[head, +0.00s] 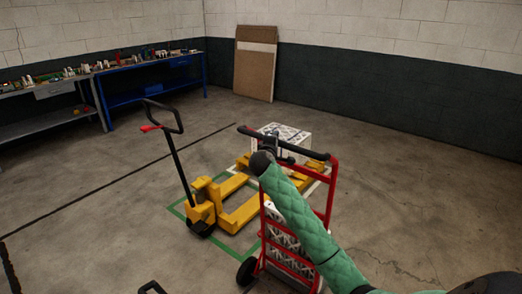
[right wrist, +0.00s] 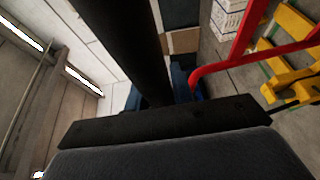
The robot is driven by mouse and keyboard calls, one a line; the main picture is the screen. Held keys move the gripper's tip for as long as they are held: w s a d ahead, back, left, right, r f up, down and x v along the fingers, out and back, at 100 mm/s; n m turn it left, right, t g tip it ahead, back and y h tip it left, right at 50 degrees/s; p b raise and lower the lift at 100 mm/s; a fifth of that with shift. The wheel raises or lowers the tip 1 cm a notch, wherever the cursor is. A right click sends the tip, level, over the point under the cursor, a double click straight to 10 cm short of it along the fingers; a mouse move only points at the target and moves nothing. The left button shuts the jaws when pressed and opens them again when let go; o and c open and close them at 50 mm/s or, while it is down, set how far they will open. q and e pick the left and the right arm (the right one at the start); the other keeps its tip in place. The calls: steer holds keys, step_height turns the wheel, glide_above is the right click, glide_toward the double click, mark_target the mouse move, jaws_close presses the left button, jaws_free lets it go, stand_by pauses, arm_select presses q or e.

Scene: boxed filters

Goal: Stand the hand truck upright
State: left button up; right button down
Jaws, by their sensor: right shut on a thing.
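The red hand truck (head: 331,190) stands at lower centre right in the head view, with a black handle bar (head: 312,153) across its top and a black wheel (head: 247,270) at its lower left. A white lattice-sided load (head: 279,236) shows between its rails. Its exact tilt is hard to judge. My right gripper (head: 284,158) is shut on the handle bar, at the end of my green-sleeved arm, which hides part of the frame. In the right wrist view the black handle (right wrist: 145,45) runs up from the gripper, with a red rail (right wrist: 240,45) beside it.
A yellow pallet jack (head: 203,207) with a black handle stands left of the hand truck, inside green floor lines. A white lattice box (head: 290,137) is behind the handle bar. Floor at right is clear.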

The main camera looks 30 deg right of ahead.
mark_target(280, 141)
steer(key=w+d, duration=0.2)
steer(key=d, duration=0.3)
steer(key=shift+d+y, duration=0.3)
steer(key=shift+d, duration=0.05)
steer(key=c, duration=1.2)
jaws_free()
steer(key=shift+d, duration=0.2)
steer(key=b+v, duration=0.2)
steer(key=v, duration=0.5)
steer(key=shift+a+b, duration=0.25)
steer(key=shift+b, duration=0.05)
steer(key=shift+s+a+r, duration=0.1)
steer(key=shift+s+a, duration=0.1)
steer(key=shift+a, duration=0.05)
arm_select(q)
steer(key=r, duration=0.1)
steer(key=w+d+r, duration=0.2)
steer(key=r, duration=0.1)
steer(key=shift+w+r, duration=0.1)
